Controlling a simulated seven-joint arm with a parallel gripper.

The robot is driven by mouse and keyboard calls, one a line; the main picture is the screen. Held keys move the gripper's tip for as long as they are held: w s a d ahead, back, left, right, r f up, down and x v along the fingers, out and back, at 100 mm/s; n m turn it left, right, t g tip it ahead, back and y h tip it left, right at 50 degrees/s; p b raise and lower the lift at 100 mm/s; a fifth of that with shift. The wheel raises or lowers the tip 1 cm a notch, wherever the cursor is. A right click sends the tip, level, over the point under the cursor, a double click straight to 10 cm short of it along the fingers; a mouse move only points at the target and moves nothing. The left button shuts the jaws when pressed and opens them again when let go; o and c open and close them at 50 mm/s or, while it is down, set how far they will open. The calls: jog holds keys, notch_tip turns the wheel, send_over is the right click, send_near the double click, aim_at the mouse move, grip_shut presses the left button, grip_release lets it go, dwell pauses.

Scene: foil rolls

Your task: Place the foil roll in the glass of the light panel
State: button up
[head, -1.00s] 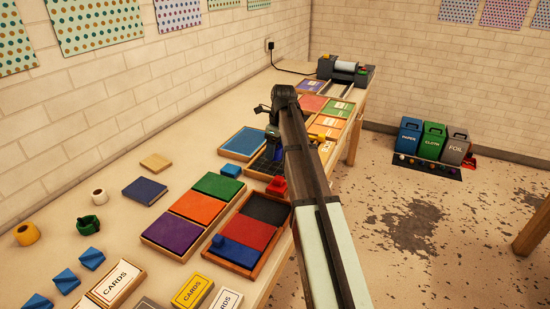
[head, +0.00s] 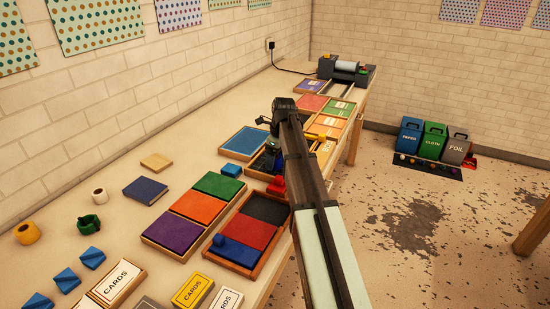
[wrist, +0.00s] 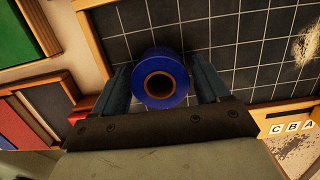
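A blue roll with an orange-brown hollow core (wrist: 165,66) sits between the two fingers of my gripper (wrist: 160,82) in the wrist view, its open end towards the camera. The fingers appear to press on both its sides. Beneath it is a dark, wood-framed tray with a pale grid (wrist: 255,55); I cannot tell if the roll touches it. In the head view my gripper (head: 275,153) is over this tray, and the arm partly hides both. A wood-framed panel with a pale blue surface (head: 246,142) lies just behind the tray; it may be the light panel.
Trays of coloured blocks (head: 204,212) lie nearer on the bench, with a small blue block (head: 231,170) beside the grid tray. Loose rings (head: 89,223) and card boxes are at the left. A roller machine (head: 346,71) stands at the far end. Bins (head: 433,140) are on the floor.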

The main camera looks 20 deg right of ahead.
aim_at(279, 157)
jog(key=shift+o, duration=0.9)
jog(key=shift+r, duration=0.1)
notch_tip(279, 157, up, 12)
jog(key=s+d, duration=0.1)
jog(key=shift+d, duration=0.15)
